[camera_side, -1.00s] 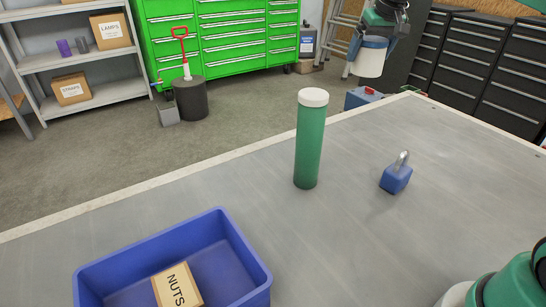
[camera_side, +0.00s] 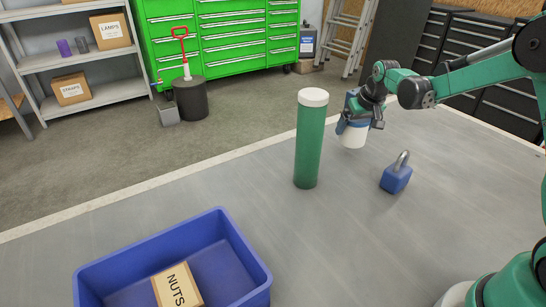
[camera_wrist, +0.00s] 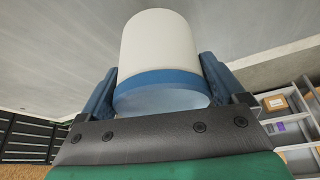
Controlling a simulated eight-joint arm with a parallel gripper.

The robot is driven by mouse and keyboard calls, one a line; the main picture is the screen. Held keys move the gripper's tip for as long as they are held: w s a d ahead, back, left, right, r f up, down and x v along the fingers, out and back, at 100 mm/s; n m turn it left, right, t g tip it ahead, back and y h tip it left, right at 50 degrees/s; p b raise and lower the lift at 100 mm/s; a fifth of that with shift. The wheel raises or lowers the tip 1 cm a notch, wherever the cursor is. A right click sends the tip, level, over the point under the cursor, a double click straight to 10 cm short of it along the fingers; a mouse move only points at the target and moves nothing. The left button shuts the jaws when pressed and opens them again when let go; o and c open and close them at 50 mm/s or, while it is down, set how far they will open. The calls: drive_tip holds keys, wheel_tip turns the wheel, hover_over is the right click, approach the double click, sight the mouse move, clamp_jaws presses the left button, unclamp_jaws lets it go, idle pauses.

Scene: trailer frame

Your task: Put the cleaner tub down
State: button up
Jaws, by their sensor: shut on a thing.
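The cleaner tub (camera_side: 353,138) is white with a blue band. In the side view it hangs upright below my gripper (camera_side: 356,114), over the table's far part, behind and between the green cylinder and the blue padlock. In the wrist view the tub (camera_wrist: 160,42) fills the space between the two blue fingers of my gripper (camera_wrist: 158,72), which are shut on its sides near the blue band. Its base is low over the grey table (camera_side: 250,190); I cannot tell whether it touches.
A tall green cylinder with a white cap (camera_side: 309,140) stands left of the tub. A blue padlock (camera_side: 396,175) sits to its right, nearer the camera. A blue bin (camera_side: 235,262) holding a NUTS box (camera_side: 177,287) stands at the front left. The table between bin and cylinder is clear.

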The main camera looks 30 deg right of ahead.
sight(353, 139)
drive_tip(key=shift+f, duration=1.9)
drive_tip(key=o, duration=1.2)
drive_tip(key=shift+f, duration=0.1)
drive_tip(key=v, duration=1.2)
drive_tip(key=shift+w+a, duration=0.1)
drive_tip(key=shift+s+a+n+t+y, duration=0.25)
drive_tip(key=shift+s+a+n+t, duration=0.3)
drive_tip(key=shift+s+a, duration=1.65)
drive_tip(key=shift+s+a+n+t+y, duration=0.2)
drive_tip(key=shift+s+a+n+t, duration=0.35)
drive_tip(key=shift+s+a, duration=1.65)
drive_tip(key=shift+s+a+n+t+y, duration=0.3)
drive_tip(key=shift+s+a+n, duration=0.4)
drive_tip(key=shift+s+a, duration=1.45)
drive_tip(key=shift+w+a, duration=0.65)
